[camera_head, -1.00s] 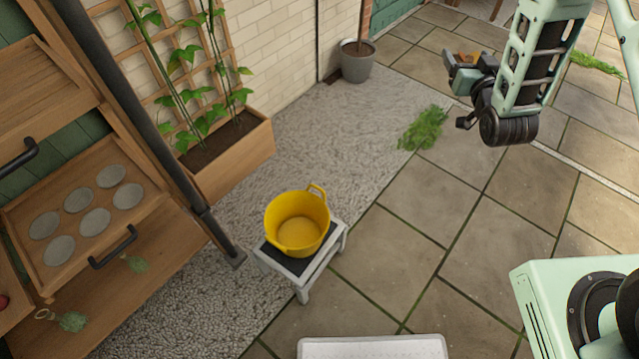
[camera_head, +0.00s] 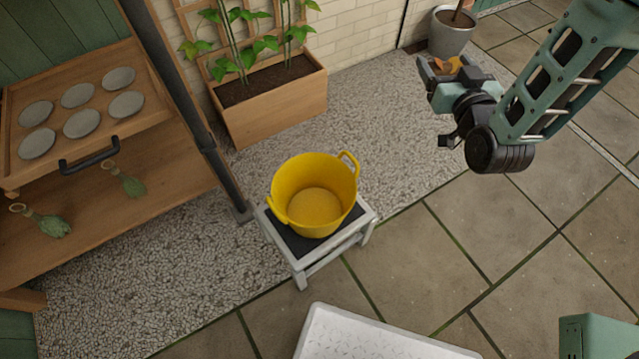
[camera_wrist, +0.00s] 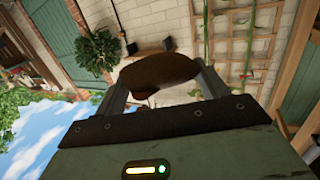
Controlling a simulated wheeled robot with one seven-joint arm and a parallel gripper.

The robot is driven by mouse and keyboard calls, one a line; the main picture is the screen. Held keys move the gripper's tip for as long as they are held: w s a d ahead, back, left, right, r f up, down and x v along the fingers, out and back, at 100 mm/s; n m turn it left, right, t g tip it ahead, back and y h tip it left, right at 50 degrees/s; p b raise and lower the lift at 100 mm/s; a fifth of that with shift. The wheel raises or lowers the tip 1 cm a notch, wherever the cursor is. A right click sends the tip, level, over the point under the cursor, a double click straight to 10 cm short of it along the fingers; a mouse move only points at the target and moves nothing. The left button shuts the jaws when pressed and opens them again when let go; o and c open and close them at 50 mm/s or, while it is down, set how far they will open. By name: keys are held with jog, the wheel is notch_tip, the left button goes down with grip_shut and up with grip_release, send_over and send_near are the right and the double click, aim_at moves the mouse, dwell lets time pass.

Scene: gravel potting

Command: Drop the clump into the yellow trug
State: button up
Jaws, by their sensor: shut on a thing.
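The yellow trug (camera_head: 306,222) stands upright on a small white stool with a dark top. Its inside shows empty, with one handle at the back right and one at the front left. My gripper (camera_head: 440,72) is up and to the right of the trug in the head view, well apart from it. It is shut on the clump, which shows as a small orange-brown patch (camera_head: 455,64) there, largely hidden by the jaws. In the wrist view the clump (camera_wrist: 158,70) is a dark brown mass between the two fingers of my gripper (camera_wrist: 160,88).
The stool (camera_head: 366,222) stands on gravel beside the paving. A wooden planter (camera_head: 275,112) with climbing plants and a grey pot (camera_head: 450,38) are behind. A wooden shelf unit (camera_head: 150,195) with grey discs is at left. A white textured surface (camera_head: 375,335) lies in front.

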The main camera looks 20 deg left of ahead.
jog(key=s+a+f+n+g+y+b, duration=0.2)
jog(key=s+a+f+y+b, duration=0.1)
jog(key=s+a+f+b, duration=0.55)
jog(key=s+a+f+n+g+y+b, duration=0.25)
jog(key=s+a+f+b, duration=0.35)
jog(key=a+f+b, duration=0.5)
jog(key=shift+t+y, duration=0.25)
jog(key=f+b, duration=0.3)
jog(key=f, duration=0.1)
jog(key=shift+a, duration=0.35)
jog(key=o, duration=1.1)
jog(key=shift+c, duration=0.2)
